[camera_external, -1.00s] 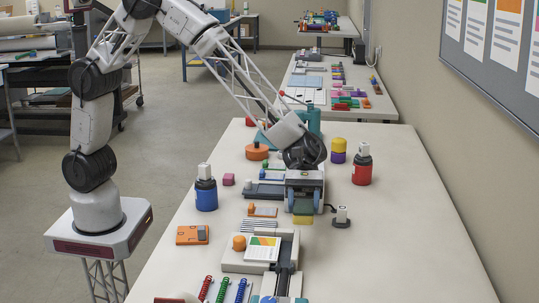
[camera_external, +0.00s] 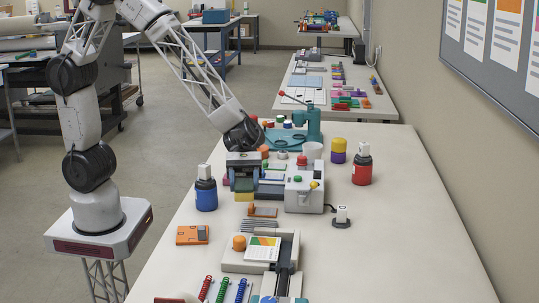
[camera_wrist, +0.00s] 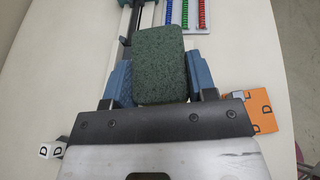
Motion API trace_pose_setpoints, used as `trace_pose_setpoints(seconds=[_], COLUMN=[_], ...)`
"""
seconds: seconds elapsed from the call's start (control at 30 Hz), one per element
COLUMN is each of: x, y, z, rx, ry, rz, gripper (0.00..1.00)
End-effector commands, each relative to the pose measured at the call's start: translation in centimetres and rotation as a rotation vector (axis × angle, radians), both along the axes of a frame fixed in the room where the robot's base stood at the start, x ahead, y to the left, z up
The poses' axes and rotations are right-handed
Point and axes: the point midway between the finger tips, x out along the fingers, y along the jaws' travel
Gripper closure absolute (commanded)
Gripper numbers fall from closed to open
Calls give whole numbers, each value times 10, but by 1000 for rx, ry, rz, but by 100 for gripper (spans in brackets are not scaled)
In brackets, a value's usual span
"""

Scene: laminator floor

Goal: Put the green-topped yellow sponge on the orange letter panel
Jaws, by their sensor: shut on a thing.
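The sponge shows its dark green top (camera_wrist: 158,65) in the wrist view, between the two blue fingers of my gripper (camera_wrist: 161,82). In the external view its yellow part (camera_external: 244,196) shows below my gripper (camera_external: 243,183), held above the table. The orange letter panel (camera_external: 192,235) lies flat on the left side of the table, lower left of the gripper. In the wrist view the panel (camera_wrist: 263,108), with black letters, is to the right of the gripper and partly hidden by it.
A blue bottle (camera_external: 206,190) stands between the panel and the gripper's left side. A grey-white device with a coloured card (camera_external: 263,248) is right of the panel. A white machine (camera_external: 304,188) stands right of the gripper. Bare table surrounds the panel.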

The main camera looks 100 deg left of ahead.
Motion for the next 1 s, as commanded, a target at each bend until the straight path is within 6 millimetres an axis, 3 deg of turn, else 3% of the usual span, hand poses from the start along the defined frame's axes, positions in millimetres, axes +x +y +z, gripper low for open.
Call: trace_pose_setpoints(seconds=[1.0], x=[-170], y=[59], z=[-24], rx=[5], ry=[-3], rz=[123], gripper=[70])
